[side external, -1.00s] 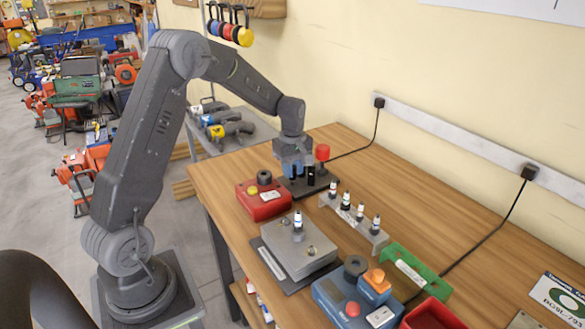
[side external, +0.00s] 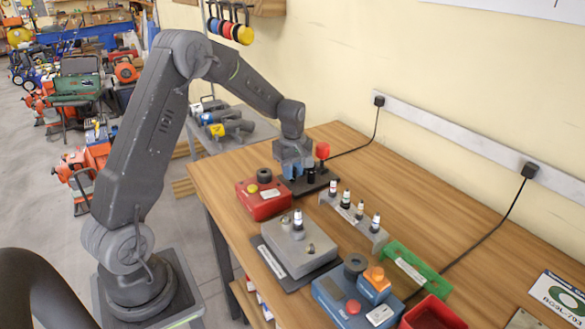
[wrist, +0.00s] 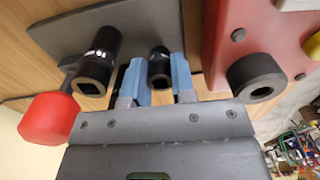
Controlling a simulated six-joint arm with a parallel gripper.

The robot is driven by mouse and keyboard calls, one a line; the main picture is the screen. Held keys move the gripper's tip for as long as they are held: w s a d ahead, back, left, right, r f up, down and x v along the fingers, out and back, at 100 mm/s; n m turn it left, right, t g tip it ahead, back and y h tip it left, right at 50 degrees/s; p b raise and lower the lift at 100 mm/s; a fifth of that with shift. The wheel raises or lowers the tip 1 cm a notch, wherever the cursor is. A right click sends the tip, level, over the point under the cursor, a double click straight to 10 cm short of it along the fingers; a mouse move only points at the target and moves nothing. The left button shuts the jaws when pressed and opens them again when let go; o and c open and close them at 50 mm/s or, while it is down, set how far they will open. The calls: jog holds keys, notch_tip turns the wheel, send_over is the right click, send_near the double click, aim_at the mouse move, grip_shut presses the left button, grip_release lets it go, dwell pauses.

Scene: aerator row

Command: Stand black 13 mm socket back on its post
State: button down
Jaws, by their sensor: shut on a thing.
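My gripper (wrist: 156,82) has blue fingers, shut on a black socket (wrist: 159,66) in the wrist view. In the side view my gripper (side external: 294,168) is low over a dark base plate (side external: 330,180), and its fingers hide most of the held socket. A second black socket (wrist: 98,62) with a white mark stands on the plate beside the fingers; it also shows in the side view (side external: 311,173). The held socket's far end is close to the plate (wrist: 135,20). I cannot tell whether it is around a post, and its size mark is not readable.
A red knob (side external: 322,151) rises at the plate's back edge. A red box (side external: 262,203) with a black ring stands close by.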

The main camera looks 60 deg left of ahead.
jog(key=shift+f, duration=0.55)
jog(key=c, duration=0.9)
grip_release()
jog(key=shift+o, duration=0.2)
jog(key=shift+r, duration=3.55)
jog(key=s+d+r+m+t, duration=0.2)
jog(key=s+d+r+m, duration=0.25)
jog(key=d+r, duration=0.3)
jog(key=s+d+r+m+t, duration=0.1)
jog(key=s+d+r+m, duration=0.1)
jog(key=s+d+m, duration=0.4)
jog(key=s+d+r+m+t, duration=0.2)
jog(key=s+d+m, duration=0.4)
jog(key=s, duration=0.6)
jog(key=shift+s+d+r+m+t, duration=0.15)
jog(key=shift+d+r+m+t, duration=0.2)
jog(key=shift+r+m, duration=0.1)
